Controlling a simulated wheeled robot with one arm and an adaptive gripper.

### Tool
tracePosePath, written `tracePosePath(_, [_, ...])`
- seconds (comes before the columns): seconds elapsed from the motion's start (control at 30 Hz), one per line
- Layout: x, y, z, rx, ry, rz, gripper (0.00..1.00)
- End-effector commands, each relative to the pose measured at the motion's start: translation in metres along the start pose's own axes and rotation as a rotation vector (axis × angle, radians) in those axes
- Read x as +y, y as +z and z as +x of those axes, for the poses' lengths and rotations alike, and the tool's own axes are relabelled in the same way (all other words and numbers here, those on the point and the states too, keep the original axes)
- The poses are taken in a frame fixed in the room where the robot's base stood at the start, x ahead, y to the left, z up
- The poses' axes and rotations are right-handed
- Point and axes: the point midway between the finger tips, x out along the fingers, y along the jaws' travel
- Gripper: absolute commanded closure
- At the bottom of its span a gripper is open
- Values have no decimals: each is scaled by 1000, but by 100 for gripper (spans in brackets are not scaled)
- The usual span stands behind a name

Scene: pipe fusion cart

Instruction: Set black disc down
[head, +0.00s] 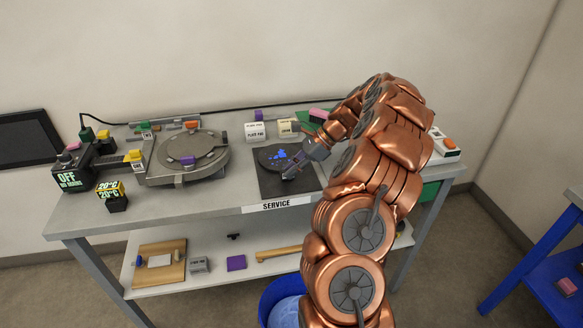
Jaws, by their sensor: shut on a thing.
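The fingertips and the disc's right edge are partly hidden by the gripper itself.
A round grey fixture (190,155) stands left of the mat. White labelled blocks (255,131) sit behind it. A black OFF box (70,175) and a 20°C display (112,196) are at the left. A blue bucket (280,300) stands below in front.

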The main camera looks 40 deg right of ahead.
Motion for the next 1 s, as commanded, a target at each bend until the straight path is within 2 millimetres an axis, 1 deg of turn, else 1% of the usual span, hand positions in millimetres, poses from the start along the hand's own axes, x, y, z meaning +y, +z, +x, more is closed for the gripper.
tracePosePath(0.33, [0,-2,3,-1,-1,-1,100])
tracePosePath(0.37, [0,-3,3,0,-1,-1,84])
tracePosePath(0.6, [0,-2,3,0,0,-1,60])
tracePosePath(0.87, [0,-2,3,0,0,-1,60])
tracePosePath(1.0, [0,-2,-2,0,-1,-1,60])
